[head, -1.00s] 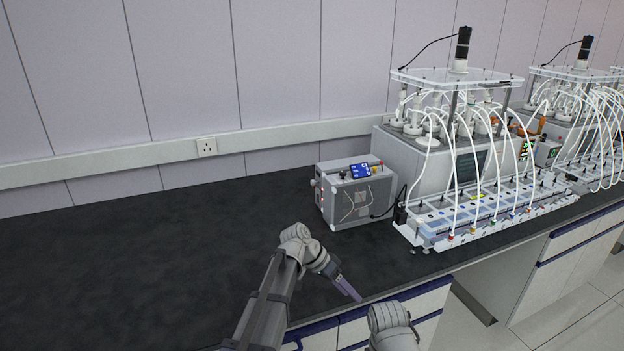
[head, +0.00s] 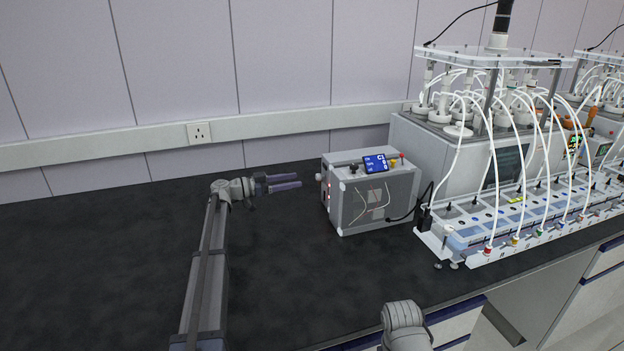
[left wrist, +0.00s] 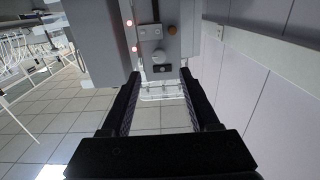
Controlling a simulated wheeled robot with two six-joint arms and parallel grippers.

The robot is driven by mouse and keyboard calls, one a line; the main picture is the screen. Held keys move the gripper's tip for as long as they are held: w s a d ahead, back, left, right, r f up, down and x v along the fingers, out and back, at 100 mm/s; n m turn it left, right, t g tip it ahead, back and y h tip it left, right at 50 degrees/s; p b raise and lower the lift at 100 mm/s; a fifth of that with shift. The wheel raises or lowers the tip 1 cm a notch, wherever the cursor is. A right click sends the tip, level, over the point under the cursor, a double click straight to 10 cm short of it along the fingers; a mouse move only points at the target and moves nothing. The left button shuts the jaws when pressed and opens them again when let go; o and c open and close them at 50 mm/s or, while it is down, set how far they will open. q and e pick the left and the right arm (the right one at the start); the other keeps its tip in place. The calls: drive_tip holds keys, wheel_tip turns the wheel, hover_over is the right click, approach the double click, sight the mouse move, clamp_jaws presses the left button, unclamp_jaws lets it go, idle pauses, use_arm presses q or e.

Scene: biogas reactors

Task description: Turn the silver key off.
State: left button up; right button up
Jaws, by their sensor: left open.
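A grey control box (head: 372,205) stands on the black bench, with its left side facing my left gripper (head: 298,181). My left gripper is open and empty, its fingers pointing right at that side, apart from it in the head view. In the left wrist view the box's side panel (left wrist: 181,45) shows beyond the open fingers (left wrist: 160,74). A small silver fitting with a dark spot (left wrist: 162,68) lies between the fingertips; I cannot tell for sure whether it is the silver key, or its angle. My right gripper is out of view.
The box has a blue display (head: 374,164) on top and red lights (left wrist: 132,48) on its side. A reactor rig with white tubes (head: 500,195) stands to the right. The bench (head: 100,260) is clear on the left. A wall socket (head: 199,132) is behind.

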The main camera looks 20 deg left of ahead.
sight(320, 177)
use_arm(q)
drive_tip(key=x, duration=0.7)
drive_tip(key=shift+d, duration=0.1)
drive_tip(key=shift+c, duration=0.3)
clamp_jaws()
